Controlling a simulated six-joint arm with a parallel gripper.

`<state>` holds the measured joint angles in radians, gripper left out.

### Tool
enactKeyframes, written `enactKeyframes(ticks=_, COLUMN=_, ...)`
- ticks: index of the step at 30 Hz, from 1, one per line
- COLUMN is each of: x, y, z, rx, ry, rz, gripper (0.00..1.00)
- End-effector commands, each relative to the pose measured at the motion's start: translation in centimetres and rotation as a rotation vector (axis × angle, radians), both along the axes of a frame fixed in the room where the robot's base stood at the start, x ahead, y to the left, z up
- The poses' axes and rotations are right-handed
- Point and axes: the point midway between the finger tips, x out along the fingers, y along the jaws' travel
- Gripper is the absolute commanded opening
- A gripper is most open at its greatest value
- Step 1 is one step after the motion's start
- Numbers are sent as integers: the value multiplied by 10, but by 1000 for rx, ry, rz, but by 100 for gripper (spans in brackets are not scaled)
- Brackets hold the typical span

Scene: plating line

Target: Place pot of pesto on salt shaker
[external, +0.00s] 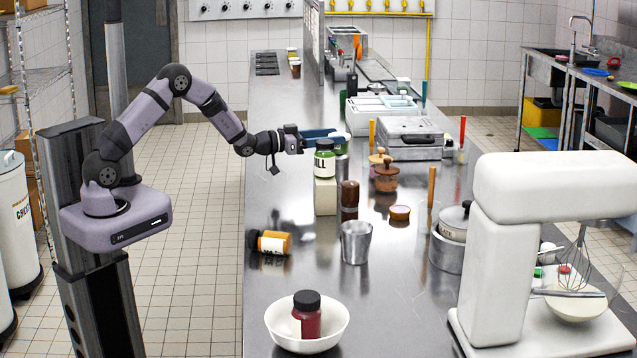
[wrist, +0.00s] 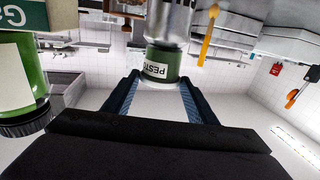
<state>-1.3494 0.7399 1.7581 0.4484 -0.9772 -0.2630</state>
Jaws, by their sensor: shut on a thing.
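The pot of pesto (wrist: 160,66) is a green pot with a white label, upside down in the wrist view. My gripper (wrist: 161,80) has its dark blue fingers on either side of it and is shut on it. In the external view my gripper (external: 338,135) reaches out over the counter, and its fingers and the dill jar hide most of the pot. A metal cylinder, seemingly the salt shaker (wrist: 171,18), lines up directly under the pot; in the external view the shaker (external: 342,168) shows partly behind the jar. I cannot tell whether pot and shaker touch.
A green dark-lidded jar (external: 325,160) stands on a cream block (external: 325,197) close in front of my gripper. A brown mill (external: 349,200), a metal cup (external: 356,243), a tipped orange jar (external: 272,242) and a white bowl (external: 341,335) stand nearer.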

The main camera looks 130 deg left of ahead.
Motion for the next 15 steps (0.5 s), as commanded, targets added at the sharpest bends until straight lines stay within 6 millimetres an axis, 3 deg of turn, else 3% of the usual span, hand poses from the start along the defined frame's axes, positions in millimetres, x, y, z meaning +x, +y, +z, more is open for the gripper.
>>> enactKeyframes(ticks=1, x=0, y=0, z=-2, rx=1, ry=-1, rz=0, gripper=28)
enactKeyframes(ticks=2, x=0, y=0, z=-2, rx=0, ry=0, rz=0, gripper=57)
enactKeyframes(ticks=4, x=0, y=0, z=-1, rx=0, ry=0, rz=0, gripper=71)
enactKeyframes(ticks=15, x=0, y=0, z=1, rx=0, ry=0, rz=0, gripper=71)
